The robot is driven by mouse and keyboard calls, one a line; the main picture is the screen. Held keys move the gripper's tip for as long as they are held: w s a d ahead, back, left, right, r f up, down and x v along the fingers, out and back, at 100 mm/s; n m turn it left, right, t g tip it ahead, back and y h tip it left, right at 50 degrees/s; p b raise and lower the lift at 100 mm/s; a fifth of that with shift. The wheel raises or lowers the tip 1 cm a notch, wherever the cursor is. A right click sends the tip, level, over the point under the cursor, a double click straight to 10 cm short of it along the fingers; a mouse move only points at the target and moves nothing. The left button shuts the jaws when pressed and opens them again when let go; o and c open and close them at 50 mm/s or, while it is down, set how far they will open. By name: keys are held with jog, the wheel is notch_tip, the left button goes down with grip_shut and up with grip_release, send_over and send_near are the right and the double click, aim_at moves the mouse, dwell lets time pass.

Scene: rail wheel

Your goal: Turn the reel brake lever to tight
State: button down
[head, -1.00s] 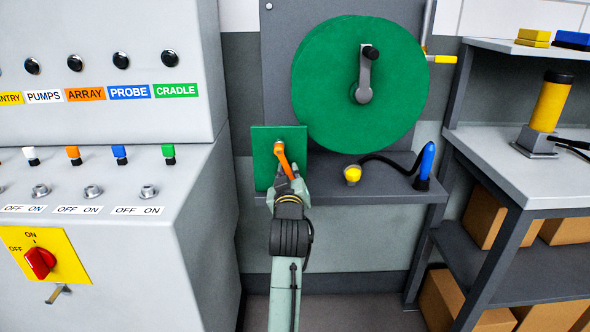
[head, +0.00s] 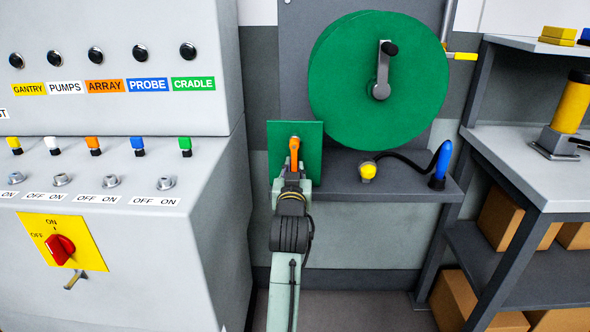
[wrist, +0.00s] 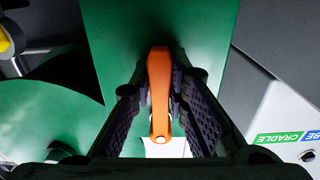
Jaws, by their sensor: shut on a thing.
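The orange brake lever (head: 294,148) sits on a green plate (head: 312,142) below and left of the green reel (head: 345,85). In the head view the lever points nearly straight down from its pivot. My gripper (head: 291,180) is at the lever's lower end. In the wrist view the lever (wrist: 159,85) lies between the two dark fingers of my gripper (wrist: 162,112), which are closed around it. The reel's edge (wrist: 45,120) shows at the left there. The exact finger contact is partly hidden.
A grey control cabinet (head: 120,210) with a red switch (head: 60,248) stands at the left. A grey shelf (head: 400,185) under the reel carries a yellow knob (head: 367,170) and a blue handle (head: 441,160). A workbench (head: 510,150) stands at the right.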

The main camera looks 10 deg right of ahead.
jog(key=shift+a, duration=0.15)
jog(key=c, duration=1.5)
grip_release()
jog(key=shift+s, duration=0.1)
jog(key=v, duration=1.1)
jog(key=shift+s+a, duration=0.1)
jog(key=shift+s, duration=0.3)
